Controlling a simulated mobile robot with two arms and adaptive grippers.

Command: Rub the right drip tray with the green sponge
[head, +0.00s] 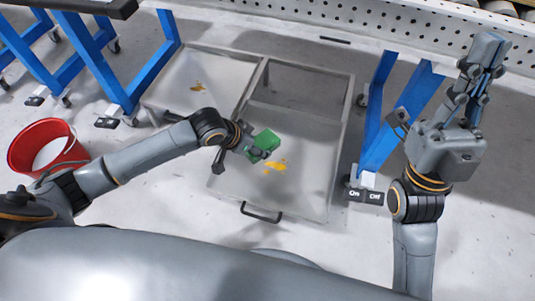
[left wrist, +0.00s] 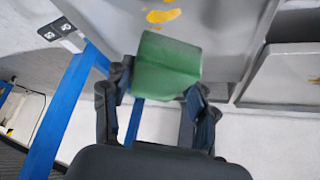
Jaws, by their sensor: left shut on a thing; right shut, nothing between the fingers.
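The green sponge (head: 264,141) is held by my left gripper (head: 258,153), which is shut on it. In the left wrist view the sponge (left wrist: 166,67) sits between the fingertips. The right drip tray (head: 311,197) is a grey metal tray with a front handle and an orange-yellow stain (head: 275,166) on it. The sponge is over this tray, just up and left of the stain in the head view. I cannot tell whether it touches the tray. My right gripper (head: 487,62) is shut and empty, raised at the right, away from the trays.
The left drip tray (head: 218,79) lies alongside and bears a smaller stain (head: 198,87). A red bucket (head: 47,148) stands at the left. Blue frame legs (head: 168,43) rise at the left and more (head: 376,125) at the right. Pale floor lies in front.

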